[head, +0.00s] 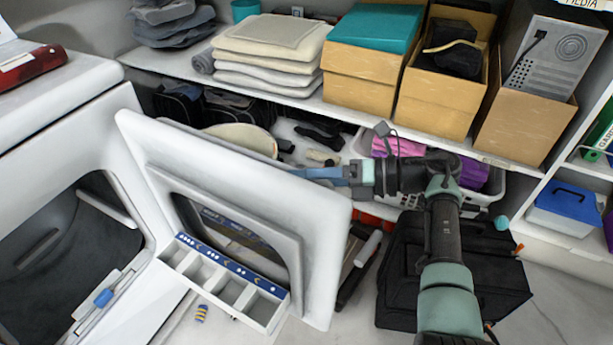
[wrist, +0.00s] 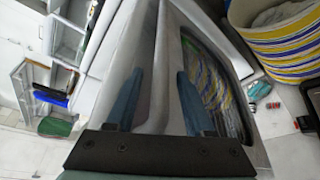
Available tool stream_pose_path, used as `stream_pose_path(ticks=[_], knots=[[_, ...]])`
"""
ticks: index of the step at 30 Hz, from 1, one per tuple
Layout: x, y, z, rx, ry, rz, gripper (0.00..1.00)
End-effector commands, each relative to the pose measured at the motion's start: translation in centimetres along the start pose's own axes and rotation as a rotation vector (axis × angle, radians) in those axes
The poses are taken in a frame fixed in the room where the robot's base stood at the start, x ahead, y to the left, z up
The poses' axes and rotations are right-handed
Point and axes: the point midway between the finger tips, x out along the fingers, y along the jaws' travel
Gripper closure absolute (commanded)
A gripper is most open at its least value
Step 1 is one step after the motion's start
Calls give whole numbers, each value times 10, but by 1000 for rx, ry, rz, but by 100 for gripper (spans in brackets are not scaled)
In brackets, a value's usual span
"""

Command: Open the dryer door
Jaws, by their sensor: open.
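The white dryer (head: 140,250) stands at the left with its round opening (head: 70,245) uncovered and dark inside. Its white door (head: 325,225) stands wide open, swung out to the right of the opening. The door also shows in the wrist view (wrist: 165,50). My gripper (head: 305,173) is at the back side of the door, by its upper right part, with its fingertips partly hidden by the door. In the wrist view, my gripper (wrist: 160,88) is open, with its blue fingers apart and the door panel close between them. I cannot tell whether they touch it.
A shelf (head: 290,97) behind holds folded towels (head: 270,50) and cardboard boxes (head: 365,80). A laundry basket (head: 485,200) and a black case (head: 480,270) stand right of the door, near my arm. A striped basket (wrist: 280,50) is in the wrist view.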

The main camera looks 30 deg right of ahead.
Motion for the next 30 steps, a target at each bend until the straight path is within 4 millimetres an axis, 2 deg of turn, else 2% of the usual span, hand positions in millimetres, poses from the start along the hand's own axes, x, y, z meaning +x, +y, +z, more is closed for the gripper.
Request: stream_pose_path(ticks=[5,18,24,30], knots=[[-15,0,1,0,-2,-1,47],[-106,-1,0,0,-2,-3,47],[-126,-1,0,0,0,-1,47],[-130,0,0,0,1,0,47]])
